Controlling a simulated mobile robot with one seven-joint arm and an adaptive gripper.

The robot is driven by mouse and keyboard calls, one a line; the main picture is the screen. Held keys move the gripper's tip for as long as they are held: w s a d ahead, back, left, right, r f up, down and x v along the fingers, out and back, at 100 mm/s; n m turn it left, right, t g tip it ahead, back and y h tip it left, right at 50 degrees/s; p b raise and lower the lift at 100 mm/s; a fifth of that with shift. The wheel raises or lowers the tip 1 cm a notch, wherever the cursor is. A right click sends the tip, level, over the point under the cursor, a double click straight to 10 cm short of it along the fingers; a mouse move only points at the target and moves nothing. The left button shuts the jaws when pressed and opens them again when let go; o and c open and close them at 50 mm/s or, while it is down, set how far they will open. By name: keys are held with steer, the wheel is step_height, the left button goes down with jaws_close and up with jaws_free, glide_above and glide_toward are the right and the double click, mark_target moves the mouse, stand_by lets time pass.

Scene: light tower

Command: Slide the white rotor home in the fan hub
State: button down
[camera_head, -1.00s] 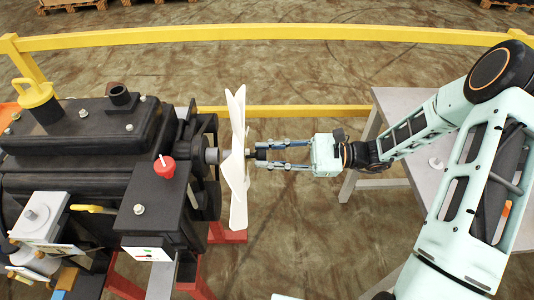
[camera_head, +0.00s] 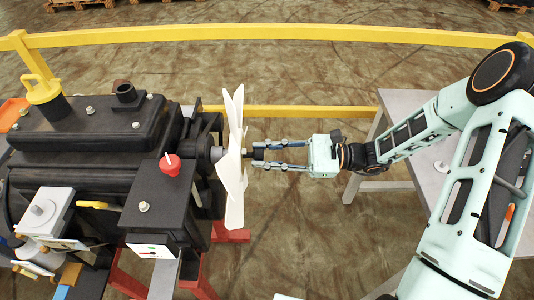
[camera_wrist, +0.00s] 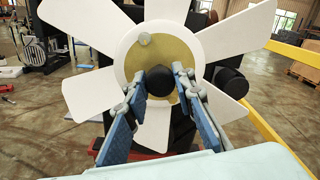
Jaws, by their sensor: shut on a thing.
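The white rotor (camera_head: 234,200) stands upright, edge-on in the head view, at the right end of the black engine (camera_head: 75,145). The grey fan hub (camera_head: 217,154) is just left of the rotor's centre; I cannot tell whether a gap is left between them. In the wrist view the rotor (camera_wrist: 85,45) faces me, with a tan centre disc and a black knob (camera_wrist: 160,81). My gripper (camera_head: 254,155) is on the rotor's right side, its blue-padded fingers shut on the knob. The rotor hides the hub in the wrist view.
A yellow rail (camera_head: 300,30) runs behind the engine, with a lower bar (camera_head: 290,111). A grey table (camera_head: 400,100) stands at right under my arm. A red knob (camera_head: 169,165) sits on the engine near the rotor. Open floor lies below my gripper.

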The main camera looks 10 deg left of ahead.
steer(key=shift+x, duration=0.8)
steer(key=c, duration=1.5)
jaws_free()
steer(key=shift+c, duration=0.2)
steer(key=shift+f, duration=0.1)
steer(key=shift+w+d, duration=0.15)
steer(key=shift+d, duration=0.35)
steer(key=v, duration=1.1)
